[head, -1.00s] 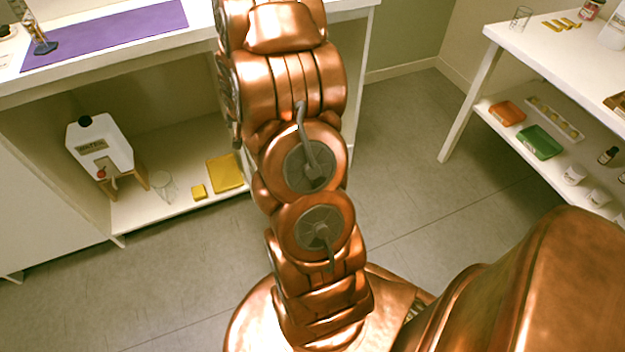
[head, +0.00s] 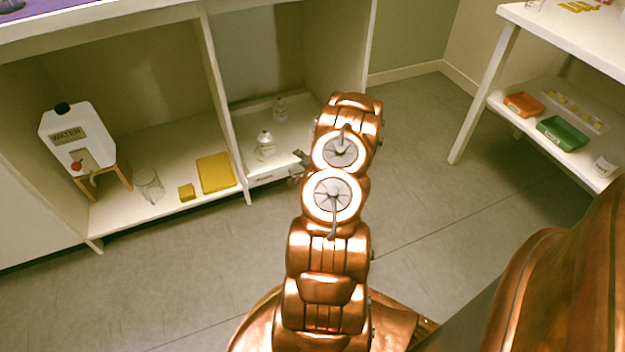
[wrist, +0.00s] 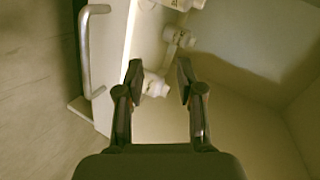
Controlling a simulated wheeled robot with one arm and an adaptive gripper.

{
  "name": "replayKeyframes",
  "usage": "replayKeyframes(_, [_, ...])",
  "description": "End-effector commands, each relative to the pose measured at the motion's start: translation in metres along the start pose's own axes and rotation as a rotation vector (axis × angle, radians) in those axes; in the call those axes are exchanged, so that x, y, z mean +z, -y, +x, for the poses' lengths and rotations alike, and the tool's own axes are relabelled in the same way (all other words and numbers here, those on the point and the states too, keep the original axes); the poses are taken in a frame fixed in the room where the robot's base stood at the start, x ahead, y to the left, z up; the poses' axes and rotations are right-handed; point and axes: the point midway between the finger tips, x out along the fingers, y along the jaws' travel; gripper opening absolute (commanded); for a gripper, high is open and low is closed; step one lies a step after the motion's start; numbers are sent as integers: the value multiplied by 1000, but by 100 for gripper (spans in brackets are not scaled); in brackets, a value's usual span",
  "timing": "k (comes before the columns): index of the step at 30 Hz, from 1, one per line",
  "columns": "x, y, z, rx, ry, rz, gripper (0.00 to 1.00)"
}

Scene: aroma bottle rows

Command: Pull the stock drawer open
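In the wrist view the metal bar handle (wrist: 86,50) stands on the white drawer front (wrist: 116,60), left of my fingers. My gripper (wrist: 159,78) is open, with nothing between its fingers that I can see it hold. It is apart from the handle. In the head view my gripper (head: 298,164) is small and partly hidden by my arm, just right of the handle.
White bottles (head: 265,146) stand on the shelf above the drawer; they also show beyond my fingertips in the wrist view (wrist: 178,38). A water container (head: 80,140), a glass jar (head: 148,185) and yellow blocks (head: 214,172) occupy the left bay. The floor before the drawer is clear.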

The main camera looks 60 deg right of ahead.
Motion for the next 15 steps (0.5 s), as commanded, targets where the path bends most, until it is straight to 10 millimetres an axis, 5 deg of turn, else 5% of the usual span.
replayKeyframes(1, [-1, -35, 3, -20, -17, 48, 37])
replayKeyframes(6, [-11, -87, -1, -116, -69, 178, 37])
replayKeyframes(15, [-17, -125, -10, -200, -109, 289, 37])
